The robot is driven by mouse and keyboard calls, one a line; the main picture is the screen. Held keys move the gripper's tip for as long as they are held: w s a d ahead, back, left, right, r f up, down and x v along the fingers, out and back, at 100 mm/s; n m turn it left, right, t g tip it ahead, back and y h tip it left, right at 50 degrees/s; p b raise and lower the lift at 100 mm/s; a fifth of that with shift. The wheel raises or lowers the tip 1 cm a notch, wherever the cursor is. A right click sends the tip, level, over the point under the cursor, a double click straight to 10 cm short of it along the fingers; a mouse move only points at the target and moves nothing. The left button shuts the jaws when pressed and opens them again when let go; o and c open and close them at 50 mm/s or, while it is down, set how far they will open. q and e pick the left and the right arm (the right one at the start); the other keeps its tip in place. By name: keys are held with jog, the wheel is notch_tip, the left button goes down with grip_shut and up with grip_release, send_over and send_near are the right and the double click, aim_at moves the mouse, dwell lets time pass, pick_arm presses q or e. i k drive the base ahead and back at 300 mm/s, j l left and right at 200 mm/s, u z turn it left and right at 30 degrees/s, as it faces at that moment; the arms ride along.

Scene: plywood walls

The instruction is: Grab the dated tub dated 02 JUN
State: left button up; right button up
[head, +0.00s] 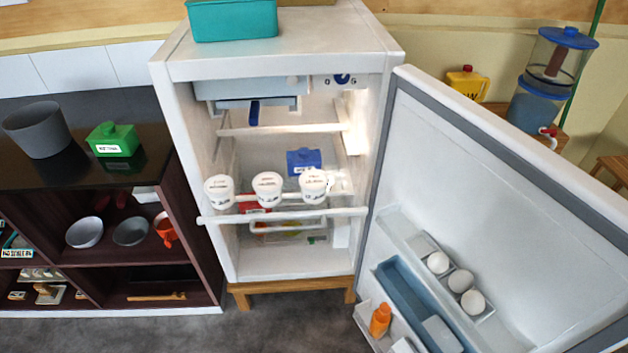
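Three white tubs stand upright in a row near the front edge of a shelf in the open fridge, in the head view: a left tub (219,193), a middle tub (267,189) and a right tub (313,187). Each carries dark print on its lid and side, too small to read, so I cannot tell which one is dated 02 JUN. The tubs stand apart from each other. Neither of my grippers is in view.
The fridge door (480,190) stands wide open to the right, with eggs (460,281) and an orange bottle (380,320) on it. A blue box (304,161) sits behind the tubs. A white rail (285,215) runs across the shelf front. A dark cabinet (185,220) adjoins the left.

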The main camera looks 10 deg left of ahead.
aim_at(220, 190)
jog(key=z, duration=0.2)
jog(key=j+z, duration=0.4)
jog(key=j, duration=0.15)
jog(key=k+j+z, duration=0.1)
jog(key=j+z, duration=0.3)
jog(key=j, duration=0.1)
